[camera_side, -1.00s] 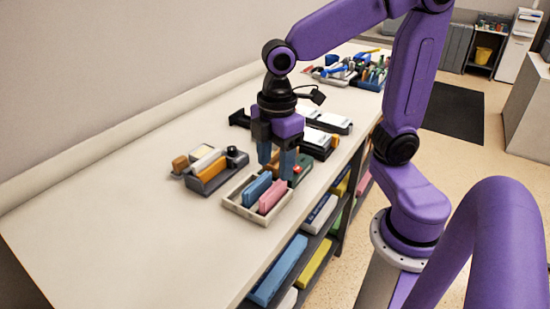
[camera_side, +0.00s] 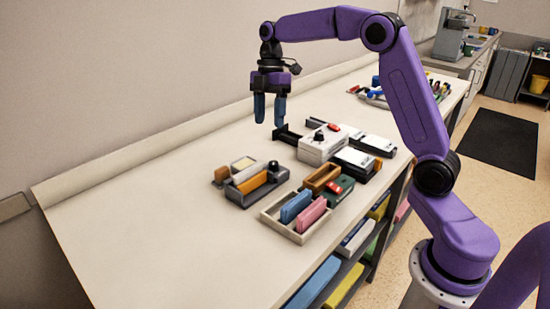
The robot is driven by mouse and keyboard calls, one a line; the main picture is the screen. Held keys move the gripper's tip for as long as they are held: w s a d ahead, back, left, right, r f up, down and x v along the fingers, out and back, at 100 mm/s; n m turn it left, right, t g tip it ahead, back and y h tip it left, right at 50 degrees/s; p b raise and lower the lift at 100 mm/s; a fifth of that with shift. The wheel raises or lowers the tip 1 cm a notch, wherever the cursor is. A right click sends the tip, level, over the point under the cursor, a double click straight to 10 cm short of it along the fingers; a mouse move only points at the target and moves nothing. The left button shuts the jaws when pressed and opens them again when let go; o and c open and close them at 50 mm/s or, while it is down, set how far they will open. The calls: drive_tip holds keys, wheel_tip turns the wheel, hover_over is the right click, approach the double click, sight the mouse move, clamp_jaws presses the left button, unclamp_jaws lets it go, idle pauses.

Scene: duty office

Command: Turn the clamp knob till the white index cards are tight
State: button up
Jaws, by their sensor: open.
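A white box (camera_side: 315,153) with a dark round knob (camera_side: 319,136) on top stands mid-counter. Black brackets (camera_side: 287,135) stick out at its left side, so it looks like the clamp. I cannot clearly make out white index cards in it. A grey holder (camera_side: 237,192) with orange and cream blocks, nearer the camera, also has a black knob (camera_side: 273,165). My gripper (camera_side: 269,110) points down, open and empty, to the left of and higher in the picture than the white box. It is apart from both knobs.
A pale tray (camera_side: 268,217) with blue and pink blocks is at the front edge. An orange-brown open box (camera_side: 322,178) and a green piece lie beside it. Black-and-white boxes (camera_side: 357,161) stand to the right, with small tools (camera_side: 372,95) farther back. The counter's left side is clear.

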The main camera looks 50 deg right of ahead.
drive_tip(key=w+d+n+y, duration=0.2)
drive_tip(key=w+d, duration=0.3)
drive_tip(key=d, duration=0.6)
approach(274, 163)
drive_tip(key=x, duration=0.8)
drive_tip(key=shift+f, duration=0.15)
drive_tip(key=c, duration=1)
drive_tip(key=shift+c, duration=0.2)
